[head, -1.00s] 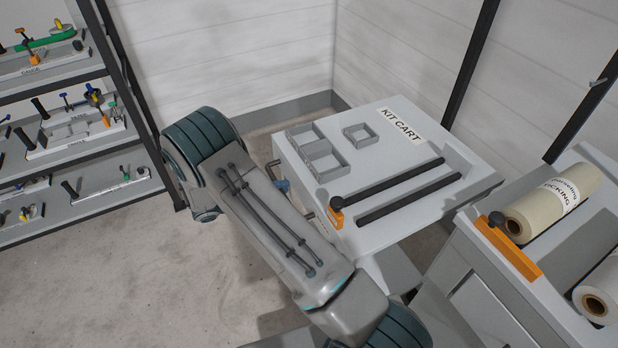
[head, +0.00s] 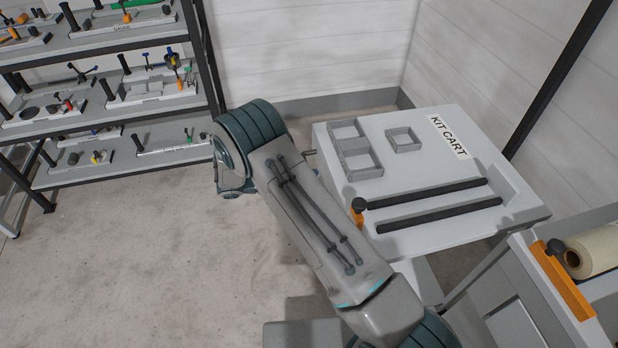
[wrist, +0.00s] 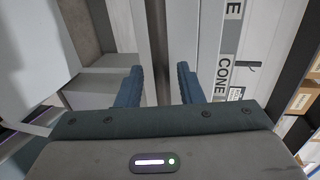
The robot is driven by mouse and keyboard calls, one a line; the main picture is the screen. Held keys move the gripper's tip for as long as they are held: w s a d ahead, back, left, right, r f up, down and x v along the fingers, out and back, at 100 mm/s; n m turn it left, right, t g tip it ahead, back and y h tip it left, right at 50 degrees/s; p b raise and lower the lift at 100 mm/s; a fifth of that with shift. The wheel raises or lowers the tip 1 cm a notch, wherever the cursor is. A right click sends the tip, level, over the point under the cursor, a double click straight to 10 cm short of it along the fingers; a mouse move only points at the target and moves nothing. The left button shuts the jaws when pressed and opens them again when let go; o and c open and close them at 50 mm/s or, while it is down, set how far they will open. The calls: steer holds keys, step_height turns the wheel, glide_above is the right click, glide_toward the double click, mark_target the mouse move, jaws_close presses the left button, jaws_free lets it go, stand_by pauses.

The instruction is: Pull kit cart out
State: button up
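The kit cart (head: 470,215) is light grey, with a "KIT CART" label on its top, at right of centre in the head view. Its top carries small square trays (head: 357,160), two long dark bars (head: 430,193) and an orange clip with a black knob (head: 358,212). A small dark piece sticks out at its left edge, partly behind my arm; I cannot tell whether it is a handle. My gripper (wrist: 160,84) shows two dark blue fingers held apart in the wrist view, with grey surfaces beyond the gap. The head view hides it behind my arm.
A grey unit (head: 505,290) with a fabric roll (head: 598,250) and an orange bracket (head: 562,280) stands right beside the cart. Shelving with tools (head: 130,180) stands at the left. Bare floor (head: 150,260) lies left of my arm. White walls stand behind the cart.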

steer(key=shift+d, duration=0.2)
steer(key=b+v, duration=0.2)
steer(key=v, duration=1.2)
